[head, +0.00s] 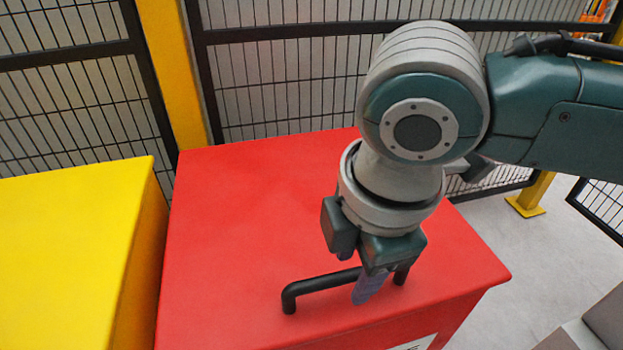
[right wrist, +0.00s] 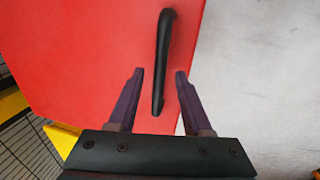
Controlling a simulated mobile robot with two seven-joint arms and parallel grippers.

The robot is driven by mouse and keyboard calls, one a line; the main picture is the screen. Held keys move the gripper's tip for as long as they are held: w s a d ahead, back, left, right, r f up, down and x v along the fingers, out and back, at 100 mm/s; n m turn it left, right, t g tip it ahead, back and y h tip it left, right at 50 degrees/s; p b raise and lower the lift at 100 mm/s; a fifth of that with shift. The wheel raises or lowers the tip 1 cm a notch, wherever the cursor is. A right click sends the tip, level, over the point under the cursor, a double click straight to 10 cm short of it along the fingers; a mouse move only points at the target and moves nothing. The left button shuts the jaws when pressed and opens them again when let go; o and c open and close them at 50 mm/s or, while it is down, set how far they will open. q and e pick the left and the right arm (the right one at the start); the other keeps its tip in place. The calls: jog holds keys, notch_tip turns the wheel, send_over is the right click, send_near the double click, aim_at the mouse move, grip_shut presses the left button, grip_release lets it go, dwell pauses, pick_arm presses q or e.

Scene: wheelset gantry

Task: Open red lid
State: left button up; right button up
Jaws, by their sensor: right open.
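The red lid (head: 232,235) lies flat and closed on top of a red box. A black bar handle (head: 318,283) stands on the lid near its front edge. My right gripper (head: 368,288) is above the handle's right part, pointing down, and hides some of it. In the right wrist view the lid (right wrist: 85,50) fills the left half. The handle (right wrist: 162,60) runs up and down there, its near end between the two fingertips of my right gripper (right wrist: 160,74). The fingers are apart, with a gap on each side of the handle. My left gripper is not in view.
A yellow box (head: 70,240) stands close at the left of the red one, with a narrow gap between. A black mesh fence (head: 290,85) with a yellow post (head: 172,70) runs behind. Grey floor (head: 545,255) is open at the right, with a grey object (head: 603,325) at the lower right corner.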

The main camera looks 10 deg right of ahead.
jog(key=shift+c, duration=0.2)
grip_shut()
dwell(1.3)
